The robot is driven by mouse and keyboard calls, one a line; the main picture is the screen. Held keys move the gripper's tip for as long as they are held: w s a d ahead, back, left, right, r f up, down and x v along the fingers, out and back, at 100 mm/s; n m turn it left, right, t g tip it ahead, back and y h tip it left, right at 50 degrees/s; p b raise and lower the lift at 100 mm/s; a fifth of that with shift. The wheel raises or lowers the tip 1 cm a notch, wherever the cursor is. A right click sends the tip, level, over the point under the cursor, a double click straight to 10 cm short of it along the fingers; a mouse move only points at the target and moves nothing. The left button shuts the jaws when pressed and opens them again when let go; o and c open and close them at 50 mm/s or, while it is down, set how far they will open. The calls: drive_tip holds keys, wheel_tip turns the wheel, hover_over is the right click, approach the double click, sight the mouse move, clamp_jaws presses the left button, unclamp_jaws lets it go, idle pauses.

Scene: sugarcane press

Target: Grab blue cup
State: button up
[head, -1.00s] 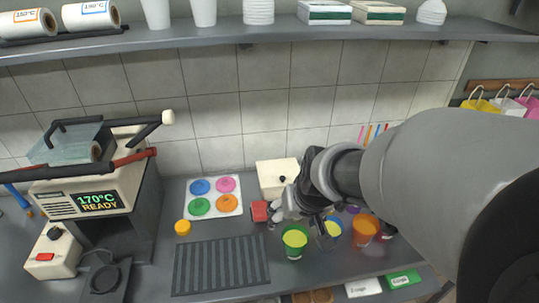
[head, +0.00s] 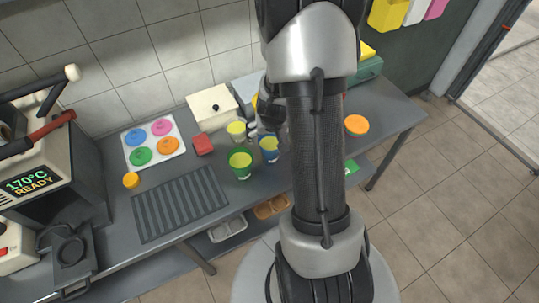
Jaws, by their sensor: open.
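The blue cup (head: 269,150) stands on the grey counter, upright, with a yellowish filling or inside. It is just left of my arm. My gripper (head: 259,130) is open, right behind the blue cup and partly hidden by my arm; I cannot tell whether it touches the cup. A green cup (head: 240,164) stands close to the left of the blue one. Another cup with a yellowish top (head: 236,131) stands behind the green cup, left of the gripper.
An orange round-topped item (head: 356,125) is right of my arm. A red block (head: 203,144), a white box (head: 212,107) and a tray of coloured lids (head: 153,143) are left and behind.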

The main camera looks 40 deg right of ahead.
sight(270, 141)
drive_tip(key=b+x, duration=0.1)
drive_tip(key=x, duration=0.3)
drive_tip(key=shift+w+f+b, duration=0.1)
drive_tip(key=shift+b, duration=0.3)
drive_tip(key=b+x, duration=0.1)
drive_tip(key=x, duration=0.1)
drive_tip(key=b+x, duration=0.2)
drive_tip(key=x, duration=0.1)
drive_tip(key=shift+d+f+b, duration=0.1)
drive_tip(key=shift+d+b, duration=0.15)
drive_tip(key=shift+b, duration=0.05)
drive_tip(key=shift+c, duration=0.4)
drive_tip(key=c, duration=1.9)
